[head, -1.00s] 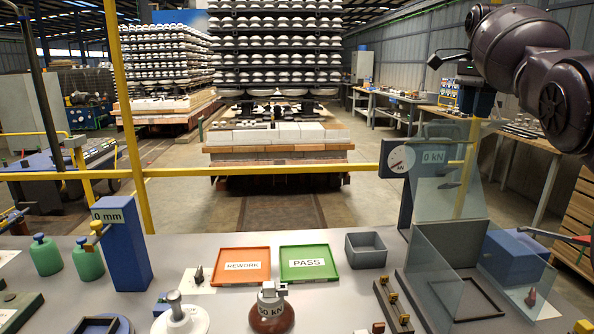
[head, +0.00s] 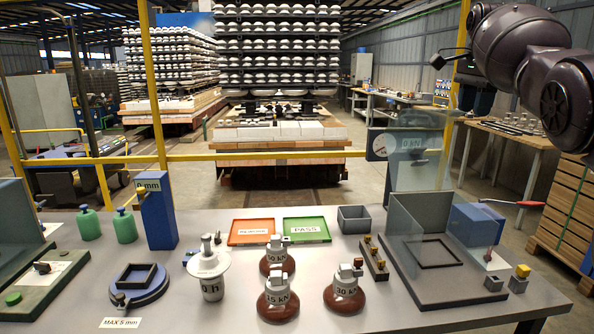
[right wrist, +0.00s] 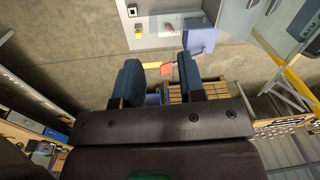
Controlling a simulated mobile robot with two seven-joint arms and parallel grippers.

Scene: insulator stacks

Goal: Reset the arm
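My right arm comes in at the top right of the head view. Its gripper (head: 477,97) hangs beyond the arm links, high and clear of the table, partly hidden by them. In the right wrist view the gripper (right wrist: 160,80) has its two dark blue fingers well apart, with nothing between them. The floor and a table edge show beyond the fingers. My left arm and gripper are not in view.
The grey table (head: 200,315) holds brown insulators marked 15 kN (head: 278,302) and 30 kN (head: 344,295), a white insulator (head: 209,270), an orange tray (head: 251,231) and a green PASS tray (head: 305,230). A clear-panelled test stand (head: 420,215) stands at the right. Wooden pallets (head: 565,205) are beyond.

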